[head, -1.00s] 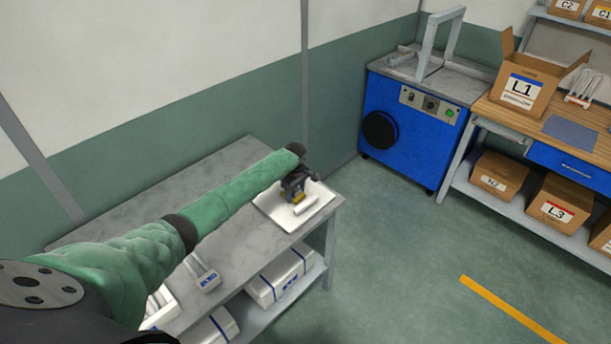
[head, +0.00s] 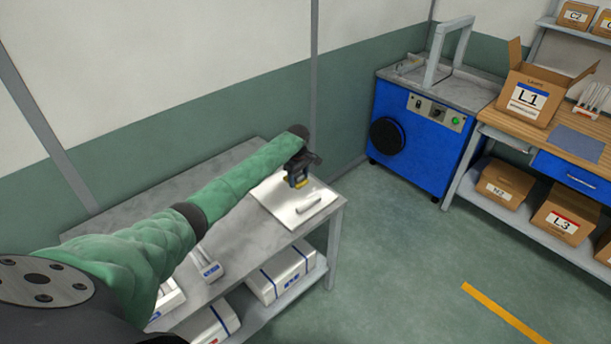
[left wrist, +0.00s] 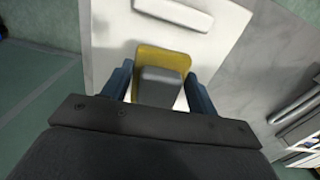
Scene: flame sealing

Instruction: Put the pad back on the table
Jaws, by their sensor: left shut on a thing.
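The pad (left wrist: 165,64) has a yellow base and a grey grip. My left gripper (head: 299,177) is shut on the grey grip, and its blue fingers stand on either side in the left wrist view (left wrist: 158,88). In the head view the pad (head: 302,183) shows as a small yellow patch under the fingers. It is over the back part of a white board (head: 282,212) on the grey table (head: 232,166); a gap beneath it is hard to judge. A white bar (head: 310,206) lies on the board, in front of and apart from the pad. My right gripper is out of view.
White tools (head: 210,270) lie on the table near my arm. Wrapped white packs (head: 283,273) sit on the lower shelf. A blue machine (head: 412,135) and a wooden bench (head: 552,137) with box L1 (head: 528,98) stand to the right. Bare table lies left of the board.

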